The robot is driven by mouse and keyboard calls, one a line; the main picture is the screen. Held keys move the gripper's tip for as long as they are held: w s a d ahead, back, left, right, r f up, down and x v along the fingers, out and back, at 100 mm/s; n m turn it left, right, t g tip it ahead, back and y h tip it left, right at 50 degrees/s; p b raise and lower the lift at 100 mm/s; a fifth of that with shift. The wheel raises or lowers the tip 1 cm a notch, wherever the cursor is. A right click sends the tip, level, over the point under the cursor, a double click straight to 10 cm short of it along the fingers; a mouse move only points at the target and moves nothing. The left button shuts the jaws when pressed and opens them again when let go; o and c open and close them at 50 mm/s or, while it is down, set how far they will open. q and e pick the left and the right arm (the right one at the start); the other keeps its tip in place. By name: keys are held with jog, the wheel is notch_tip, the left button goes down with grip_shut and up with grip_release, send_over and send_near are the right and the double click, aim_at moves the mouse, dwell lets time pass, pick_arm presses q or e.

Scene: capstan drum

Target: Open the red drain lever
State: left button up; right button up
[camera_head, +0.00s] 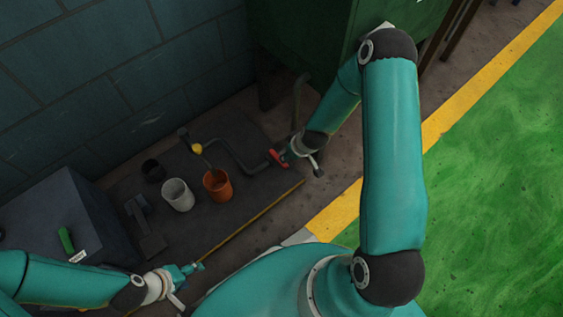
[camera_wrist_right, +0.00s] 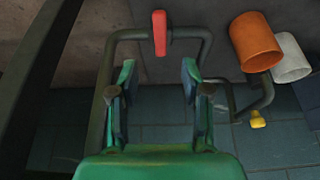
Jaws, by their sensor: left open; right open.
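The red drain lever (camera_head: 276,158) sits at the end of a dark bent pipe (camera_head: 238,162) in the head view. My left gripper (camera_head: 198,267) is open and empty near the dark mat's front edge.
An orange cup (camera_head: 217,187) and a white cup (camera_head: 178,196) stand on the dark mat (camera_head: 240,128). A yellow knob (camera_head: 196,148) is behind them. A dark box (camera_head: 62,215) with a green handle stands left. A green tank (camera_head: 320,40) is behind my right arm.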

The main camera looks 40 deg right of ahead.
jog(key=b+x, duration=0.4)
jog(key=x, duration=0.7)
jog(key=shift+w+f, duration=0.1)
jog(key=shift+f, duration=0.1)
jog(key=shift+c, duration=0.3)
grip_shut()
